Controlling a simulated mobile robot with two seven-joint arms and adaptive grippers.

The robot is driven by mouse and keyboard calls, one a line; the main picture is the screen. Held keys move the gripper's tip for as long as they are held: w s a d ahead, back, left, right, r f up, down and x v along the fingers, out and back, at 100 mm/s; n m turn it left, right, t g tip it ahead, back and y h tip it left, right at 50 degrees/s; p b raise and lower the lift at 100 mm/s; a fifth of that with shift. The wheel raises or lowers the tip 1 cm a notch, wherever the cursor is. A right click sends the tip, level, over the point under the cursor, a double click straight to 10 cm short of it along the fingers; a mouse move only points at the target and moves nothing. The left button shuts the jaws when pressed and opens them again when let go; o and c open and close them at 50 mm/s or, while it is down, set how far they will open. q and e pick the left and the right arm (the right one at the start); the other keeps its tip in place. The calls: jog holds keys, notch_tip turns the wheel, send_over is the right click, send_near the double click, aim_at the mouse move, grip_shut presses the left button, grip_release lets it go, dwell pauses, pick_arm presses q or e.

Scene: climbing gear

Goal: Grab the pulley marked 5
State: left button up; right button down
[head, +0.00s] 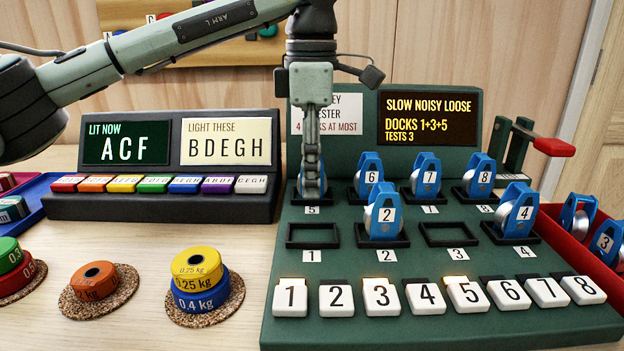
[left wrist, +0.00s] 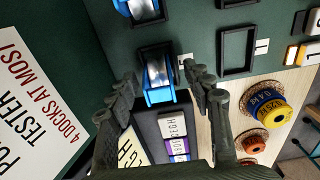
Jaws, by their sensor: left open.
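My left gripper (head: 312,182) points down over the dock labelled 5, in the back row of the green pulley tester (head: 400,262). In the left wrist view a blue pulley with a silver wheel (left wrist: 158,78) stands at that dock, between the two open fingers (left wrist: 164,88). I see gaps beside it and no clear grip. Its number does not show, and in the head view my gripper mostly hides it. My right gripper is not in view.
Pulley 6 (head: 370,170) stands close to the right of my left gripper, then pulleys 7 (head: 426,172) and 8 (head: 480,172). Pulley 2 (head: 382,216) stands in front. Docks 1 (head: 312,246) and 3 (head: 448,244) are empty. A lit-letter panel (head: 160,208) is at left.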

pick_arm(q)
grip_shut()
dwell(0.3)
jog(key=shift+r, duration=0.15)
